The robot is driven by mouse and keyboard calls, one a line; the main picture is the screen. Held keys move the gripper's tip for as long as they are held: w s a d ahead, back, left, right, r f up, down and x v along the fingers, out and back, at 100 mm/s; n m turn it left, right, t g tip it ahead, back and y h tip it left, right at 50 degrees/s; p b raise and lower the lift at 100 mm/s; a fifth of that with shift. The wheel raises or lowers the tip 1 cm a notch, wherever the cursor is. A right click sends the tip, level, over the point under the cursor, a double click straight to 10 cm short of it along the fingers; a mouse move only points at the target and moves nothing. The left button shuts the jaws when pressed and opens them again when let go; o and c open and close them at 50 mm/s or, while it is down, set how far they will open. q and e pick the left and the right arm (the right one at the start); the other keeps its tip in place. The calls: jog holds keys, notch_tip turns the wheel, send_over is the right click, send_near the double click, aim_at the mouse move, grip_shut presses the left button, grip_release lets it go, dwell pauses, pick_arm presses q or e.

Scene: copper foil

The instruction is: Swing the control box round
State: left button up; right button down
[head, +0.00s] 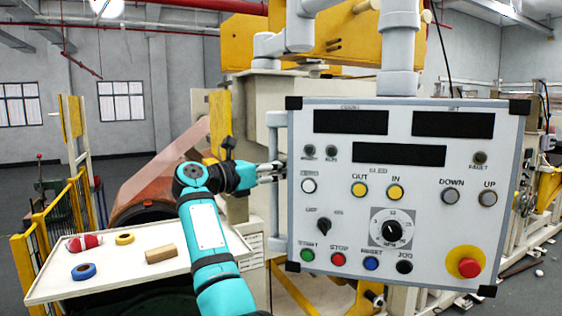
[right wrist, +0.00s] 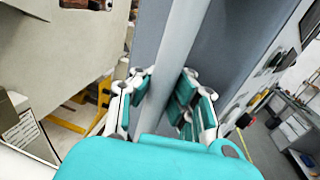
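The control box (head: 430,215) is a pale grey panel with dark displays, knobs and coloured buttons. It hangs from a grey pipe arm (head: 398,50) and faces me. A vertical grey handle (head: 273,215) runs along its left side. My right gripper (head: 272,172) reaches this handle at about its middle. In the right wrist view the handle (right wrist: 178,60) passes between the two fingers, which appear closed against it. The fingertips are partly hidden by the handle and the gripper body. My left gripper is not in view.
A white tray table (head: 110,265) at left holds red-and-white item (head: 84,243), yellow ring (head: 124,238), blue ring (head: 83,271) and wooden block (head: 161,254). A copper-coloured roll (head: 150,190) and yellow railing (head: 45,240) stand behind. Machinery lies behind the box.

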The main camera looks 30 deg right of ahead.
jog(key=shift+w+d, duration=0.25)
jog(key=shift+w, duration=0.4)
jog(key=c, duration=1.2)
grip_release()
jog(key=shift+w+a+f, duration=0.1)
jog(key=shift+w+a, duration=0.15)
jog(key=shift+w, duration=0.15)
jog(key=shift+o, duration=0.2)
jog(key=s+a, duration=0.1)
jog(key=a, duration=1.1)
jog(key=shift+s, duration=0.2)
